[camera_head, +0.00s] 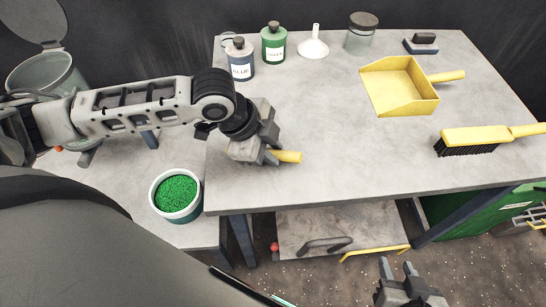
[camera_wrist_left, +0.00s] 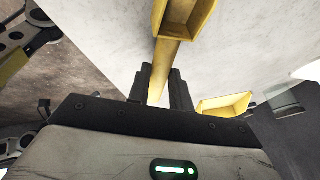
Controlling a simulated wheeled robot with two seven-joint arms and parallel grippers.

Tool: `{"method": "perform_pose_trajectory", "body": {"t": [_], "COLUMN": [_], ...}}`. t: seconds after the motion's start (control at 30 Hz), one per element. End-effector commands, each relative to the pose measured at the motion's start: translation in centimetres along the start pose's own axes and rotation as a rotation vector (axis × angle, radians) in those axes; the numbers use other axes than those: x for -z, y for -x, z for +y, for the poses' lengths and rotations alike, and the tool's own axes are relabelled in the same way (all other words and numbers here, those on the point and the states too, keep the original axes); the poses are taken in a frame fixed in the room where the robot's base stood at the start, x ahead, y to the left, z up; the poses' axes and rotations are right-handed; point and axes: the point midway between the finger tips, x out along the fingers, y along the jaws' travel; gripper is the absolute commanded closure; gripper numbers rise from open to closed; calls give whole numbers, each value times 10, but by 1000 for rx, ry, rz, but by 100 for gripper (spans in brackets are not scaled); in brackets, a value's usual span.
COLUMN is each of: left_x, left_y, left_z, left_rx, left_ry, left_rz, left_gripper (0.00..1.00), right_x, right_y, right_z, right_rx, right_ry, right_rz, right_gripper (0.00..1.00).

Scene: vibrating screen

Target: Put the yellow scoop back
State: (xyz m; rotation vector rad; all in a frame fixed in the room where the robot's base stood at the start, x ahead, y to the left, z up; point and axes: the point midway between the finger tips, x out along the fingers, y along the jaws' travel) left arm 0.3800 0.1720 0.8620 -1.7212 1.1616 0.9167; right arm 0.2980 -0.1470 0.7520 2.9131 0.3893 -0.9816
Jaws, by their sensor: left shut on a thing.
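My left gripper (camera_head: 268,156) is shut on the yellow scoop, over the left front part of the grey table (camera_head: 330,130). In the head view only a short yellow piece of the scoop (camera_head: 289,157) sticks out to the right of the fingers; the gripper hides the rest. In the left wrist view the scoop (camera_wrist_left: 184,20) reaches from between the fingers (camera_wrist_left: 163,88) to the top edge. I cannot tell whether it touches the table. My right gripper (camera_head: 397,267) is open and empty, low in front of the table.
A white tub of green granules (camera_head: 176,193) stands on a lower table at left. Blue-label (camera_head: 240,66) and green-label (camera_head: 273,45) bottles, a funnel (camera_head: 314,46) and a jar (camera_head: 361,38) line the back. A yellow dustpan (camera_head: 397,88) and brush (camera_head: 475,138) lie at right. The table's middle is clear.

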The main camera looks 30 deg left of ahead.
Motion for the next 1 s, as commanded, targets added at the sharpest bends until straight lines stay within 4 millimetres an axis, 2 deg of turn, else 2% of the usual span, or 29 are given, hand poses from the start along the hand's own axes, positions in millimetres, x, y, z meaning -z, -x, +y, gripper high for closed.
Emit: {"method": "perform_pose_trajectory", "body": {"t": [0.03, 0.07, 0.53, 0.57, 0.6, 0.63, 1.0], "left_x": [-4, -4, -4, -4, -4, -4, -3], "left_y": [-10, -11, -12, -12, -12, -12, -6], "left_z": [2, 2, 3, 3, 3, 3, 2], "left_rx": [2, 2, 0, 0, 0, 0, 0], "left_ry": [-2, -2, -2, -2, -2, -2, -2], "left_rz": [1, 2, 1, 1, 1, 1, 0], "left_gripper": [100, 100, 100, 73, 62, 57, 57], "right_x": [-8, -8, -4, -4, -4, -4, -4], "right_y": [-7, -7, -6, -6, -6, -6, -6], "right_z": [0, -1, -1, -1, -1, -1, 0], "right_rx": [3, 4, 5, 5, 5, 5, 4], "right_ry": [0, 0, 0, 0, 0, 0, 1], "right_rz": [3, 4, 8, 8, 8, 8, 8], "right_gripper": [64, 64, 64, 64, 64, 64, 64]}}
